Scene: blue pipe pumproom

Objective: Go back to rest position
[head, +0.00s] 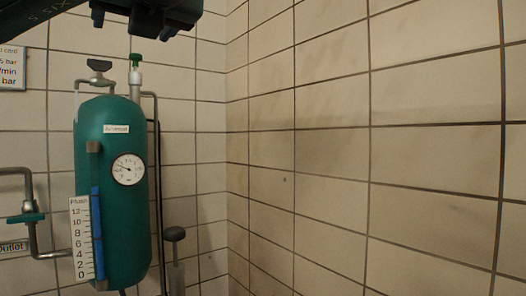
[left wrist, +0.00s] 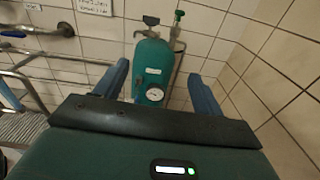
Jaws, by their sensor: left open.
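My left gripper (left wrist: 160,76) is open in the left wrist view, its two blue fingers apart with nothing between them. Behind the gap stands a green tank (left wrist: 153,60) with a round gauge (left wrist: 155,94). In the head view my left arm comes in from the top left, and the dark left gripper (head: 147,14) is at the top edge, above the tank (head: 110,215). Its fingertips are not clearly seen there. My right gripper is in neither view.
The tank has a black-handled valve (head: 99,66), a green-knobbed valve (head: 135,62) and a level scale (head: 83,238). A pipe with a green valve handle (head: 26,218) is at the left. A tiled wall (head: 380,150) fills the right. Metal rails (left wrist: 45,52) show in the wrist view.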

